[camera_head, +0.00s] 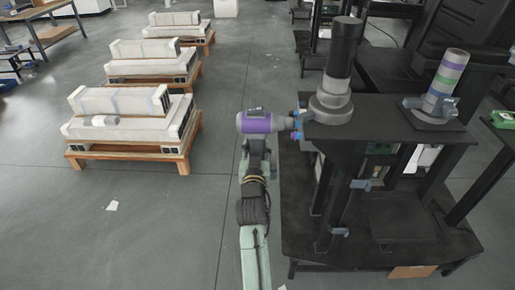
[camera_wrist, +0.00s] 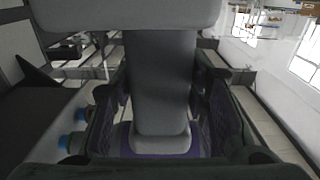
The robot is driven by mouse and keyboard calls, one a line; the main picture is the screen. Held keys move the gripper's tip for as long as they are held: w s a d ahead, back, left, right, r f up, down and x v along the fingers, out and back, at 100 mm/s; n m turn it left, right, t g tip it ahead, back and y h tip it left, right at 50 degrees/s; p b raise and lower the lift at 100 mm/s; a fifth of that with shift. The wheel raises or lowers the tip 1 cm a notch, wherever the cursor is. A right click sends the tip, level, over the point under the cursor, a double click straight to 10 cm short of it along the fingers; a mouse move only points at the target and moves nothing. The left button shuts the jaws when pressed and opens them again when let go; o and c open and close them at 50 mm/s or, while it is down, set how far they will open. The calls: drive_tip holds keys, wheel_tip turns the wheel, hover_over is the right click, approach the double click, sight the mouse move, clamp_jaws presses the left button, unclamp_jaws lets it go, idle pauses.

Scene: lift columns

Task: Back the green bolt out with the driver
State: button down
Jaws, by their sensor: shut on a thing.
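The driver (camera_head: 257,122) is a purple and grey tool with a dark top, lying level at the left edge of a black table. My gripper (camera_head: 256,141) holds it from below. In the wrist view my fingers (camera_wrist: 160,125) stand either side of the driver's grey body (camera_wrist: 160,80), with purple at its lower end. The driver's nose points right, at small coloured bolts (camera_head: 298,135) on the table's edge. Several bolts also show at the left of the wrist view (camera_wrist: 72,142). I cannot tell which is green, or whether the nose touches one.
A dark column (camera_head: 342,60) on a round grey base stands just right of the bolts. A striped column (camera_head: 446,80) stands farther right on the black table (camera_head: 385,130). Pallets with white blocks (camera_head: 130,125) are at left.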

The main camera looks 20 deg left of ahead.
drive_tip(key=shift+s+a+r+b, duration=0.1)
drive_tip(key=shift+s+a+b, duration=0.2)
drive_tip(key=shift+a, duration=0.5)
drive_tip(key=shift+s+a+f+b, duration=0.15)
drive_tip(key=shift+a+b, duration=0.15)
drive_tip(key=shift+a, duration=0.45)
drive_tip(key=shift+s+a+r+b, duration=0.15)
drive_tip(key=shift+s+a+b, duration=0.15)
drive_tip(key=shift+a, duration=0.5)
drive_tip(key=shift+s+a+b, duration=0.25)
drive_tip(key=shift+a+b, duration=0.3)
drive_tip(key=shift+a, duration=0.45)
drive_tip(key=shift+s+a+b, duration=0.25)
drive_tip(key=shift+a+b, duration=0.25)
drive_tip(key=shift+a, duration=0.45)
